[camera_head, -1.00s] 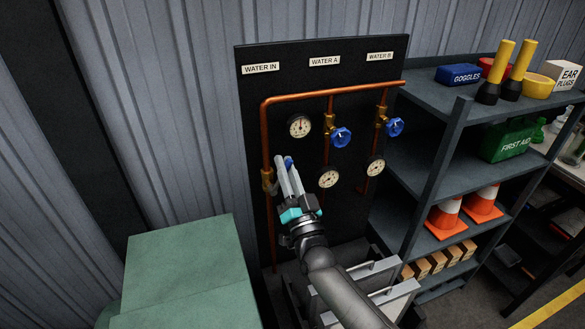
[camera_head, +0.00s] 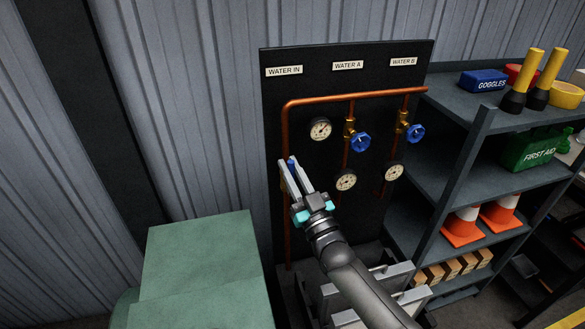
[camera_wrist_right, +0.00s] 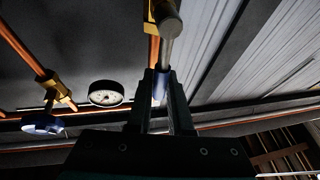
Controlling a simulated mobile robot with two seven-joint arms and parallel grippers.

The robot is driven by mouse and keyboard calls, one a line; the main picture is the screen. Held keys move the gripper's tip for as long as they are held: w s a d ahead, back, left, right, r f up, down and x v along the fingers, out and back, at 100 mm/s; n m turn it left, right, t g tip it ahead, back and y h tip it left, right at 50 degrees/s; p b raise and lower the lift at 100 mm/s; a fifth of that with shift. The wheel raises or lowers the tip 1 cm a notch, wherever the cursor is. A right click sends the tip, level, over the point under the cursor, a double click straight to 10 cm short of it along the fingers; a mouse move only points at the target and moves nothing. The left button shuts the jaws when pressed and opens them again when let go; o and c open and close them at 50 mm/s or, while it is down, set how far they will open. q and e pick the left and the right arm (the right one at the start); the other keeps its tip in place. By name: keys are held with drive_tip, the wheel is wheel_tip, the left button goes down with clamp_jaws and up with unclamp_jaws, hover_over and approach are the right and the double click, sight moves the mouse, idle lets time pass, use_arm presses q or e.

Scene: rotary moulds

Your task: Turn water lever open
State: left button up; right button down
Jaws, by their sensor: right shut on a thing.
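The water lever's blue grip (camera_head: 291,166) is at the left side of the black board, close to the vertical copper pipe under the WATER IN label (camera_head: 284,71). My right gripper (camera_head: 288,164) is shut on it. In the right wrist view, the blue grip (camera_wrist_right: 161,84) is between my fingers, and its metal rod (camera_wrist_right: 170,48) runs up to a brass valve body (camera_wrist_right: 164,9) on a copper pipe. In the head view my gripper and arm hide the valve body. My left gripper is not in view.
The board also carries gauges (camera_head: 320,129) and two blue round valve handles (camera_head: 360,142), (camera_head: 415,133) to the right. A dark shelf (camera_head: 462,102) with cones and boxes stands at right. A green box-like block (camera_head: 200,250) stands at lower left.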

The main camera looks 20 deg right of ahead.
drive_tip(key=shift+a+f, duration=0.1)
drive_tip(key=c, duration=0.8)
unclamp_jaws()
drive_tip(key=shift+c, duration=0.2)
drive_tip(key=b+v, duration=0.2)
drive_tip(key=v, duration=1.3)
